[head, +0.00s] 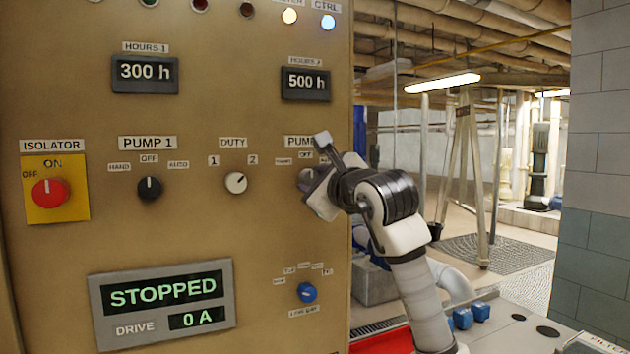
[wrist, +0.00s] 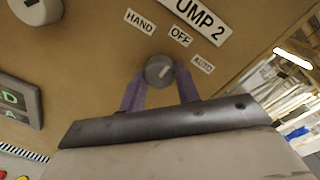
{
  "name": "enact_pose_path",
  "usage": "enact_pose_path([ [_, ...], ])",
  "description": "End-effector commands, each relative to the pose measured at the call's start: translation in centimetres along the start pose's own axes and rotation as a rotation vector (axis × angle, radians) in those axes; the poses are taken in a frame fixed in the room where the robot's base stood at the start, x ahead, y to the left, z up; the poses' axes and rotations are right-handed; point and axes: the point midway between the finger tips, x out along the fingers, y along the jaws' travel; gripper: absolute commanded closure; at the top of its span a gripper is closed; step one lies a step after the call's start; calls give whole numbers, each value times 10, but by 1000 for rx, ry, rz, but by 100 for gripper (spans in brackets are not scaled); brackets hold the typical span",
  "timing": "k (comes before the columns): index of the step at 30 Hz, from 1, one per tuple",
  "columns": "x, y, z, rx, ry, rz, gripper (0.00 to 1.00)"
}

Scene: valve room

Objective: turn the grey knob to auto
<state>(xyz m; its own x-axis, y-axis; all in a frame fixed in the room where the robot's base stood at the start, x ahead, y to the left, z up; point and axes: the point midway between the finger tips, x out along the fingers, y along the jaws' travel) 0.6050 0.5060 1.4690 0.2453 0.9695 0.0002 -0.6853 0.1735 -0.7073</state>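The grey knob (wrist: 158,70) is under the PUMP 2 label on the tan panel, with HAND, OFF and AUTO tags around it. Its pale mark points to the upper right in the wrist view, seemingly between OFF and AUTO. My gripper (wrist: 160,78) has one purple finger on each side of the knob. Both fingertips look to be against its sides, so it appears shut on it. In the head view my gripper (head: 318,188) is at the panel and hides most of the knob (head: 305,177).
Left along the panel are the white DUTY knob (head: 236,183), the black PUMP 1 knob (head: 149,188) and the red isolator (head: 49,193). A blue knob (head: 306,292) sits below my gripper. A display (head: 163,303) reads STOPPED. Open room lies right of the panel.

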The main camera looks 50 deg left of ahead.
Motion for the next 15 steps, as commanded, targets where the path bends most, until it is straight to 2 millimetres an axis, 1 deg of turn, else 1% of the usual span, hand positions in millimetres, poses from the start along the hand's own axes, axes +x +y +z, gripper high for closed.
enact_pose_path([
  [1, 0, 0, 0, 0, 0, 0, 78],
  [4, 0, 0, 0, 0, 0, 0, 91],
  [10, 0, 0, 0, 11, 0, 0, 91],
  [15, -1, 1, -2, 65, 1, -2, 91],
])
